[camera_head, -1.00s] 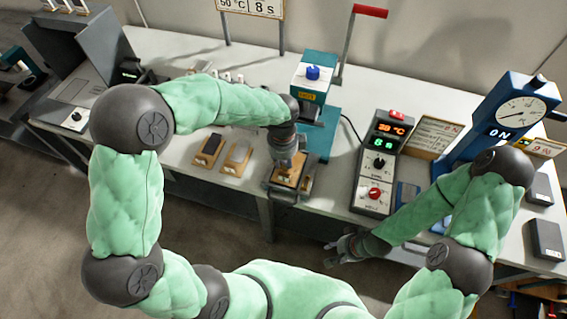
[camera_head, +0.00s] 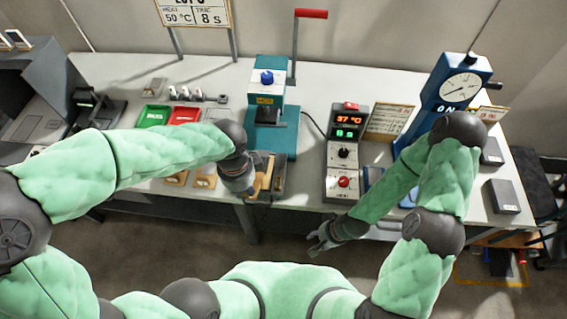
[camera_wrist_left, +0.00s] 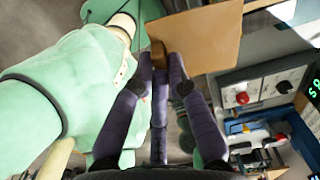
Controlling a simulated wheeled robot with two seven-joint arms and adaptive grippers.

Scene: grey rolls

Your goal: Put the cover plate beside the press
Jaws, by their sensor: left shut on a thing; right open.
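The press (camera_head: 268,105) is the teal machine with a blue knob, standing at the middle of the table. My left gripper (camera_head: 258,190) is in front of it, near the table's front edge. It is shut on a flat tan plate, seemingly the cover plate (camera_head: 266,172). In the left wrist view the plate (camera_wrist_left: 203,38) is tilted at the fingertips (camera_wrist_left: 160,65) and nothing is seen supporting it. My arm hides part of the plate in the head view. My right gripper (camera_head: 325,238) is open and empty, in front of the table edge.
A control box (camera_head: 345,150) with displays stands right of the press; a blue gauge stand (camera_head: 445,95) is further right. Green (camera_head: 153,116) and red (camera_head: 184,115) trays lie left of the press. Small tan pieces (camera_head: 205,178) lie near the front edge. A lever (camera_head: 296,45) rises behind.

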